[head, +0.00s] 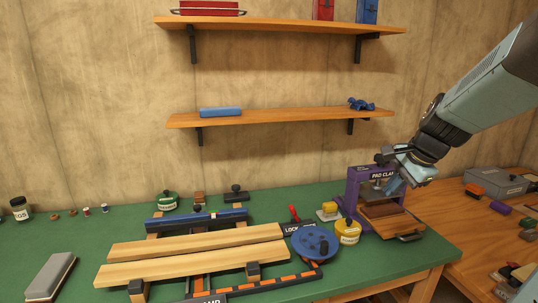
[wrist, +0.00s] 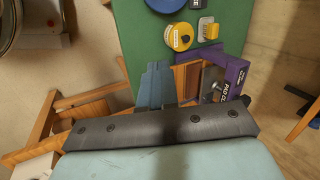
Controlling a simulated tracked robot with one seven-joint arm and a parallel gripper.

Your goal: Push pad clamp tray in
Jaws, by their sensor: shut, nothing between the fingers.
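The pad clamp (head: 354,185) is a purple frame with a "PAD CLAMP" label, standing at the right end of the green bench. Its wooden tray (head: 397,224) sticks out of the front, with a dark handle (head: 411,238) at its front edge. In the wrist view the purple frame (wrist: 235,72) and part of the brown tray (wrist: 187,78) show beside my fingers, which hide the rest. My gripper (head: 394,187) is shut and empty, above the tray and close to the frame's right side. Its blue-grey fingers (wrist: 154,84) show together in the wrist view. I cannot tell whether they touch anything.
A yellow tin (head: 348,231), a yellow-and-white block (head: 328,211) and a blue disc (head: 315,243) stand left of the clamp. Wooden boards (head: 195,255) lie farther left. A wooden table (head: 455,222) with a grey box (head: 495,181) lies to the right.

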